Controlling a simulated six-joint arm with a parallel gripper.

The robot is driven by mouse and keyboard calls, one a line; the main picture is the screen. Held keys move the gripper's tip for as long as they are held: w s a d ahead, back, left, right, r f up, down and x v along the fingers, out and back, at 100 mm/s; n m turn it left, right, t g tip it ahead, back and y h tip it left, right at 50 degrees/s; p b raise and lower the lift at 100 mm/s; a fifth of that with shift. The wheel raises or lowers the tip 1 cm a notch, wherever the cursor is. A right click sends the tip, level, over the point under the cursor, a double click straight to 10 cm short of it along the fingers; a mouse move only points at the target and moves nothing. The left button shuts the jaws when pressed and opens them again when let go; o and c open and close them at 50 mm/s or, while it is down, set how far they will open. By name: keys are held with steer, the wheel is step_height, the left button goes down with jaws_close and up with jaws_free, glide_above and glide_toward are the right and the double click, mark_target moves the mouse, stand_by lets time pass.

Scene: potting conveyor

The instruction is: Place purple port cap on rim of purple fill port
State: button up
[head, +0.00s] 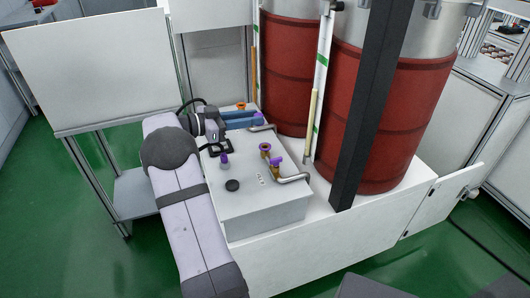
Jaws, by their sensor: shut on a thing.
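My gripper (220,150) is at the left part of the white box top, in front of my wrist. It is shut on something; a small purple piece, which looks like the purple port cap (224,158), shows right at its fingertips. The fingers partly hide the contact. The purple fill port (265,148) is a brass-coloured fitting with a purple ring, on the box to the right of my gripper and apart from it. Whether the cap touches the box top cannot be told.
Red drums (390,115) and a dark post (366,110) stand to the right.

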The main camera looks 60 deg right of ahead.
steer(key=shift+s+d+m+g+y+b, duration=0.55)
steer(key=shift+s+d+m+g+y, duration=0.1)
steer(key=shift+d, duration=0.3)
steer(key=shift+f, duration=4.95)
steer(key=shift+f, duration=0.15)
steer(key=o, duration=1)
